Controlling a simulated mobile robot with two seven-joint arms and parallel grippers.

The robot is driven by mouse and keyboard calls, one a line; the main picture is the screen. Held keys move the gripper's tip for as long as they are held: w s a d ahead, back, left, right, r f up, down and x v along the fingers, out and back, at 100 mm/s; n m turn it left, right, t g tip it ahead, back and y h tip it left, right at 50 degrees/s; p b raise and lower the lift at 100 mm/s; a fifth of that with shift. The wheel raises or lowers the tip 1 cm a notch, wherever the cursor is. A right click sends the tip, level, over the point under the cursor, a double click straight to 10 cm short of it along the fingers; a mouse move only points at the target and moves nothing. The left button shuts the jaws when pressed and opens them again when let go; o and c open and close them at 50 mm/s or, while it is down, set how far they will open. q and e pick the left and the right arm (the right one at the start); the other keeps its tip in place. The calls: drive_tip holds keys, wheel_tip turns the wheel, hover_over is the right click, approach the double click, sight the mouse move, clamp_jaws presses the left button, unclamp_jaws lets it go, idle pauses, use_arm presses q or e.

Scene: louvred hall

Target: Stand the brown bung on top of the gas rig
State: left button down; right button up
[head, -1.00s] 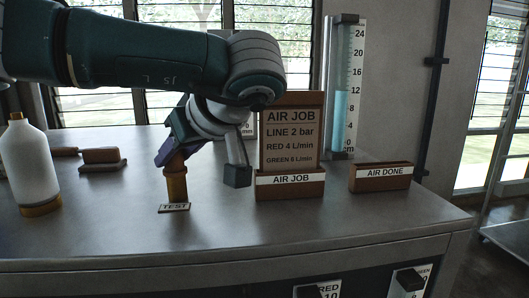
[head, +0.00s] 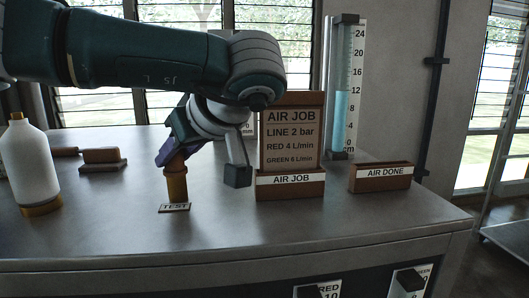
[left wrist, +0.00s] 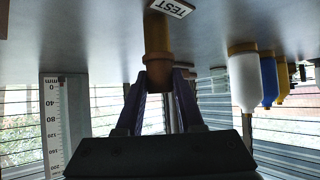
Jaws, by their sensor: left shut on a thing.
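My left gripper (head: 176,158) has purple fingers and points down at the top of a brown stepped cylinder by the TEST label (head: 174,207). It is shut on the upper end of this piece, which I take as the brown bung (head: 176,184). In the left wrist view the bung (left wrist: 157,42) shows upside down, with a wider collar just outside the fingers (left wrist: 158,78). It looks upright and close to the bench top. Whether a separate rig part sits under it I cannot tell. No other gas rig is clearly identifiable. My right gripper is out of view.
An AIR JOB board (head: 291,135) stands just right of my gripper, with an AIR DONE holder (head: 381,177) farther right. A tall blue gauge (head: 341,100) is behind. A white bottle (head: 28,165) and brown blocks (head: 101,156) are left. The front bench top is clear.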

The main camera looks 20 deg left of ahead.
use_arm(q)
drive_tip(key=shift+r, duration=0.15)
wheel_tip(320, 180, up, 7)
drive_tip(key=p, duration=0.5)
drive_tip(key=shift+p, duration=0.4)
drive_tip(key=shift+f, duration=0.2)
